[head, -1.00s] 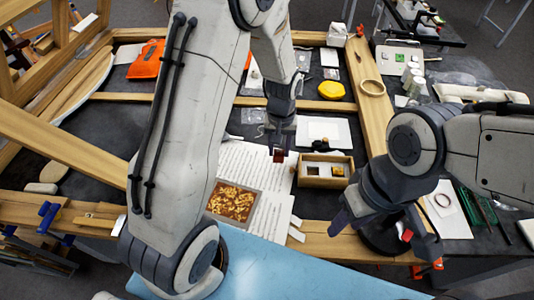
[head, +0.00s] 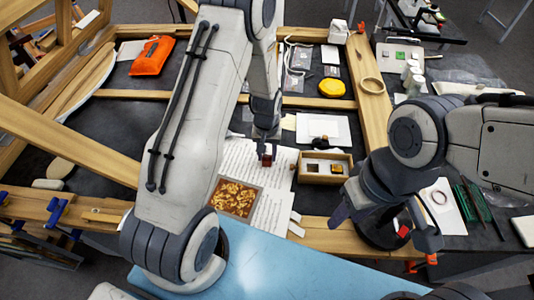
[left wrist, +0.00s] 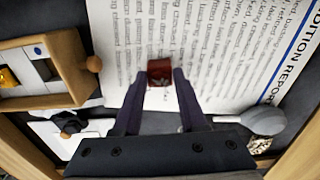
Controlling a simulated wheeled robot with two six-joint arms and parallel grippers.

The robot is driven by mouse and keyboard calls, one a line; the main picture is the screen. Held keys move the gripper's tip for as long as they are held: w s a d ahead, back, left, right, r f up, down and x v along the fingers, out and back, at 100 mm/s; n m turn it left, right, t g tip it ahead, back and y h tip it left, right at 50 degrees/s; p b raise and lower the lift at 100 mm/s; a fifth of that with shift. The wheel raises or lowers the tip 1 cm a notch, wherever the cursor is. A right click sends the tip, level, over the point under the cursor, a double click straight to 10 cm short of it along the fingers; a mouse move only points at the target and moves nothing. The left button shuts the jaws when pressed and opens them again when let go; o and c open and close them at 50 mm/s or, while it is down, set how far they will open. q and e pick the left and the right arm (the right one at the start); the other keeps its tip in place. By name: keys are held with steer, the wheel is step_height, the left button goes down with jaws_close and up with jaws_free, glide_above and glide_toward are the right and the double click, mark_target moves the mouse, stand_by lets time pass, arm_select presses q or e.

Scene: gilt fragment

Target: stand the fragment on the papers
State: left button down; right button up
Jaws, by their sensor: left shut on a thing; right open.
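The fragment is a small dark red-brown block (head: 266,160). It also shows in the left wrist view (left wrist: 160,71), with a pale mark on its near face. My left gripper (left wrist: 161,78) is shut on it, one finger at each side. The printed papers (head: 272,200) lie on the dark table, and the fragment is over their right part. In the left wrist view the papers (left wrist: 220,40) lie behind and below the fragment. I cannot tell whether it touches them.
A picture of gold leaf on red (head: 235,198) lies on the papers' left part. A wooden box with small compartments (head: 323,180) stands just right of the papers. A white card (head: 310,127) lies behind it. A grey rounded tool end (left wrist: 264,121) shows in the left wrist view.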

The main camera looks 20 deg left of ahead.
mark_target(267, 157)
arm_select(q)
steer(key=shift+c, duration=2.3)
jaws_free()
steer(key=shift+f, duration=0.1)
steer(key=shift+r, duration=0.35)
step_height(267, 157, up, 11)
steer(key=b, duration=0.2)
steer(key=s+d+r+m, duration=0.6)
steer(key=s+d+r, duration=0.3)
steer(key=s+d, duration=0.35)
steer(key=s+d+r+m+h, duration=0.1)
steer(key=s+m, duration=0.3)
steer(key=s, duration=0.7)
steer(key=shift+d+r+m, duration=0.25)
steer(key=shift+d+m, duration=0.05)
